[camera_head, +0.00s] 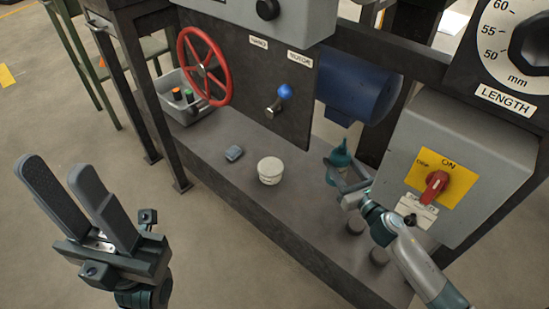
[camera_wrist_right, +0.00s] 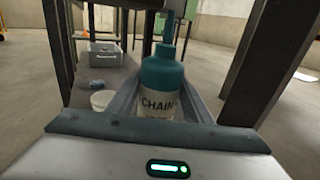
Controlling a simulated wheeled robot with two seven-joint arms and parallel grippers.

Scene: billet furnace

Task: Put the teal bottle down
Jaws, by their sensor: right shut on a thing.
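The teal bottle (camera_head: 341,158) is at the right part of the dark shelf (camera_head: 231,177) in the head view, partly hidden by my right gripper (camera_head: 348,178). In the right wrist view the bottle (camera_wrist_right: 162,84) stands upright between the fingers and shows a label reading "CHAIN". My right gripper is shut on it. I cannot tell whether its base touches the shelf. My left gripper (camera_head: 68,195) is open and empty, over the floor at the left.
A grey bin (camera_head: 186,104), red handwheel (camera_head: 204,67), blue motor (camera_head: 355,88) and grey switch box (camera_head: 464,150) surround the shelf.

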